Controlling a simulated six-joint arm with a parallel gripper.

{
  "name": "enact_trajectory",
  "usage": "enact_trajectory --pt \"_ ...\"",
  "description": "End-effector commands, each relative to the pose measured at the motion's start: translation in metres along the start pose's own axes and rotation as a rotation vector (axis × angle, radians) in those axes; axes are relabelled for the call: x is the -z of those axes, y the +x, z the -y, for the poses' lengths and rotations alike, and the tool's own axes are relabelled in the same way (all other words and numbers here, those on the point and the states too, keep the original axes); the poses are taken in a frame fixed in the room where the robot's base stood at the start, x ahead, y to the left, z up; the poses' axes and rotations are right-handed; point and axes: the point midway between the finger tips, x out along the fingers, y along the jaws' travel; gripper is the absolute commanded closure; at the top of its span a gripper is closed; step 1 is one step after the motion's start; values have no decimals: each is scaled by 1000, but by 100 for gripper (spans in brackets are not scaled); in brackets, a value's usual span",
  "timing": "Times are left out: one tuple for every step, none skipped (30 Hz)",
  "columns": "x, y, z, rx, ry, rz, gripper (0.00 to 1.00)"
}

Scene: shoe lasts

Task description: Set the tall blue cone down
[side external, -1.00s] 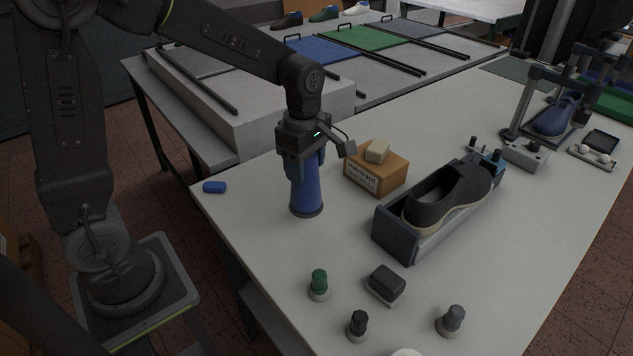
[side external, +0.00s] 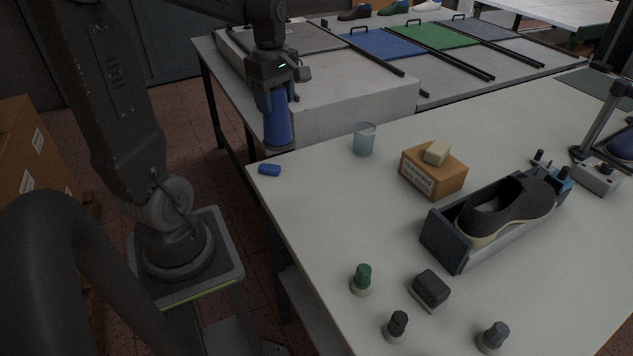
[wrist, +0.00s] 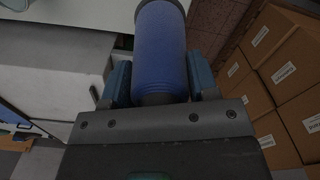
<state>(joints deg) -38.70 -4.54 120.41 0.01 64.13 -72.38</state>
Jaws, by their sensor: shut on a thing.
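The tall blue cone (side external: 278,122) is held in my gripper (side external: 277,97), upright with its wider end down, near the table's far left corner. It is off the tabletop, and I cannot tell whether its base is over the table or just beyond the edge. In the wrist view the cone (wrist: 160,45) fills the space between the two fingers of my gripper (wrist: 160,82), which is shut on it. The white worktable (side external: 330,215) has free room near that corner.
A translucent cup (side external: 364,139), a cardboard box (side external: 430,175) and a dark shoe (side external: 505,208) in a holder stand to the right. Several knobbed pieces, one a green-topped one (side external: 362,279), stand in front.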

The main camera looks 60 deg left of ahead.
Motion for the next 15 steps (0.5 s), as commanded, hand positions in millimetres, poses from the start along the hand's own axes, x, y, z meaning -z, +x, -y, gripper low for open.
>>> enact_trajectory --pt "11 -1 4 -2 -15 0 92" --pt "16 -1 6 -2 -19 0 92" --pt "21 -1 8 -2 -22 0 92" --pt "23 -1 9 -1 -23 0 92" --pt "25 0 10 -1 -25 0 92" --pt "26 1 11 0 -24 1 92" --pt "24 3 10 1 -23 1 92" --pt "22 5 9 2 -22 1 92" --pt "17 8 6 2 -19 1 92" --pt "12 12 4 2 -18 1 92" --pt "6 15 2 3 -16 2 92" --pt "-2 21 -2 3 -15 2 92" --pt "-8 25 -5 4 -16 2 92" --pt "-15 29 -8 4 -15 1 92" --pt "-23 34 -12 4 -15 1 92"
